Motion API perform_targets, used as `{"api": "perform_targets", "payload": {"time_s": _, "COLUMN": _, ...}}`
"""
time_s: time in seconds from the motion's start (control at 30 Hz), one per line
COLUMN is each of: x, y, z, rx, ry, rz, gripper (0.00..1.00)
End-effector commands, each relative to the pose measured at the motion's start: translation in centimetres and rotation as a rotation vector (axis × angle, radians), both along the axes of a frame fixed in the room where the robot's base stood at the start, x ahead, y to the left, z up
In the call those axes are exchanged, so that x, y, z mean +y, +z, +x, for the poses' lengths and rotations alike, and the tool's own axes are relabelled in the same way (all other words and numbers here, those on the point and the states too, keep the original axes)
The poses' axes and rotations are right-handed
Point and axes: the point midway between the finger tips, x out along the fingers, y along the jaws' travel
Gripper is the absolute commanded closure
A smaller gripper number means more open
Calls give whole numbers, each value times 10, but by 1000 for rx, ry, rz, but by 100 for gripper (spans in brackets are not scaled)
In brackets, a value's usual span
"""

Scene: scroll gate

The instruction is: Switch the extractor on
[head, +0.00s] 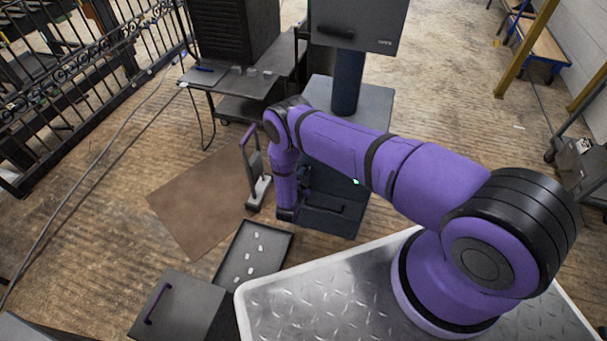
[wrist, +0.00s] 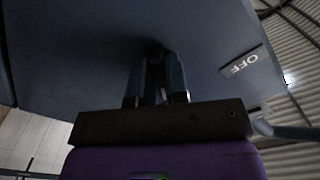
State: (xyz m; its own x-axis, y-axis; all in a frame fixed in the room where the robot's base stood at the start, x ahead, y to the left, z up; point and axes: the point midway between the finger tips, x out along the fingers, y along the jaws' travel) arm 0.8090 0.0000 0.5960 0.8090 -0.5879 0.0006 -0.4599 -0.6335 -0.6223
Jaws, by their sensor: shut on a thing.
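The blue-grey cabinet (head: 345,160) stands under a thick post, with a grey box (head: 358,22) on top. I take this unit to be the extractor. My gripper (wrist: 157,88) is low in front of the cabinet in the head view, where my arm hides its jaws. In the wrist view its jaws are shut on a small dark part (wrist: 157,52) at the blue-grey panel (wrist: 75,60). That part is mostly hidden in shadow, so its shape is unclear. A label reading OFF (wrist: 240,62) is on the panel to the right, upside down in this view.
A stand with a purple handle (head: 247,140) is close left of my forearm. A tray with several white pieces (head: 258,255) and a grey box with a purple handle (head: 175,305) lie in front. A brown mat (head: 200,205) covers floor to the left.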

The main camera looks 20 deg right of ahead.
Motion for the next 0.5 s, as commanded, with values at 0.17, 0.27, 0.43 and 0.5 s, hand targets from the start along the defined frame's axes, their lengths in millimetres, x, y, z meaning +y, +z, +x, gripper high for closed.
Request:
{"api": "perform_targets", "payload": {"time_s": 0.17, "x": 1, "y": -2, "z": -2, "rx": -15, "ry": 0, "rz": 30, "gripper": 100}}
{"api": "perform_targets", "payload": {"time_s": 0.27, "x": 1, "y": -2, "z": -2, "rx": -19, "ry": 0, "rz": 35, "gripper": 100}}
{"api": "perform_targets", "payload": {"time_s": 0.43, "x": 1, "y": -2, "z": -2, "rx": -21, "ry": 1, "rz": 38, "gripper": 100}}
{"api": "perform_targets", "payload": {"time_s": 0.5, "x": 1, "y": -2, "z": -2, "rx": -20, "ry": 1, "rz": 37, "gripper": 100}}
